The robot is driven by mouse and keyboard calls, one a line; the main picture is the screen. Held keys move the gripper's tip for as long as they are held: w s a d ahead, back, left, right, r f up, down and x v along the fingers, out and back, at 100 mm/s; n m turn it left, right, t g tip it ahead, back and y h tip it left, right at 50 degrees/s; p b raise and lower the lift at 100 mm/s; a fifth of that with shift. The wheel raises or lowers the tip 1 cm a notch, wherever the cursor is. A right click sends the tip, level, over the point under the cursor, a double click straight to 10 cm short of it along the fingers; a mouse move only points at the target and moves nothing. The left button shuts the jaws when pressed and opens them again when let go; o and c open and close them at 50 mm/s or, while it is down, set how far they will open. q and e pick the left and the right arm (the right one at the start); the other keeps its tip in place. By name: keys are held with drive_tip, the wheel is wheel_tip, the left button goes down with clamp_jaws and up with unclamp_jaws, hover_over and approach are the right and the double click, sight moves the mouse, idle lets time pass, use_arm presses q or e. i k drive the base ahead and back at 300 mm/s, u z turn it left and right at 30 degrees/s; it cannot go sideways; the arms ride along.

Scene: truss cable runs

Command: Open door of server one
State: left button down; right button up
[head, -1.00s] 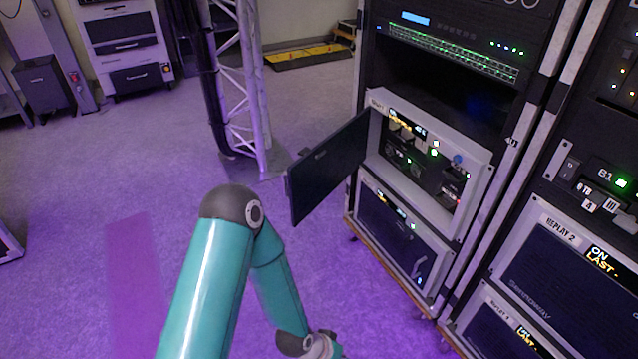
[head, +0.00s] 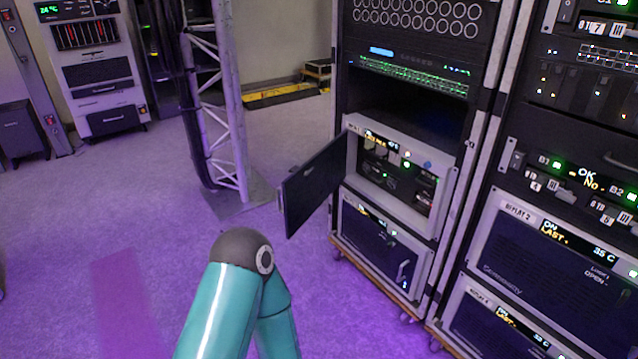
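The upper server unit (head: 437,206) in the middle rack has its dark door (head: 315,186) swung wide open to the left, hinged at the unit's left side. Its bay shows modules (head: 385,172) with small lit indicators. The label above the bay is too small to read surely. A teal arm of mine (head: 222,305) rises from the bottom of the view, below and left of the door and apart from it in the picture. Neither gripper shows.
Below the open unit is another unit (head: 380,247) with its front closed. A truss column (head: 228,120) stands behind the door. The purple floor (head: 75,210) at the left is clear.

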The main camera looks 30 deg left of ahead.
sight(302, 194)
drive_tip(key=u, duration=1.65)
drive_tip(key=i, duration=0.1)
drive_tip(key=z, duration=2.8)
drive_tip(key=k, duration=1.1)
drive_tip(key=u, duration=1.05)
drive_tip(key=i, duration=1.65)
drive_tip(key=u, duration=0.1)
